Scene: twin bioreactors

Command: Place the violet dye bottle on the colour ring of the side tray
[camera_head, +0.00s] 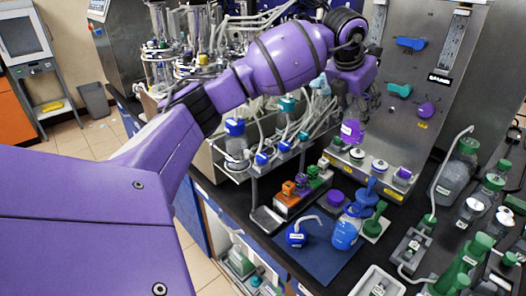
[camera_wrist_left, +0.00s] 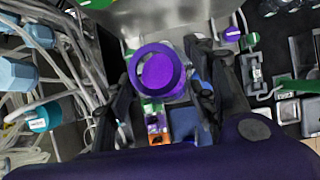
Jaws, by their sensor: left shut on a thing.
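My left gripper (camera_head: 358,108) is shut on the violet dye bottle (camera_head: 351,131), which hangs above the bench in front of the steel panel. In the left wrist view the round violet top of the bottle (camera_wrist_left: 158,72) sits between the two dark fingers of my left gripper (camera_wrist_left: 158,95). Below the bottle, a small tray (camera_head: 283,209) holds orange, violet and green pieces. A round violet piece (camera_head: 335,198) lies on the dark bench to its right. I cannot tell which part is the colour ring. My right gripper is not in view.
A wire rack with blue-capped bottles (camera_head: 236,140) and hoses stands to the left. Green-capped bottles (camera_head: 478,250) crowd the right side. A steel panel (camera_head: 425,75) rises behind.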

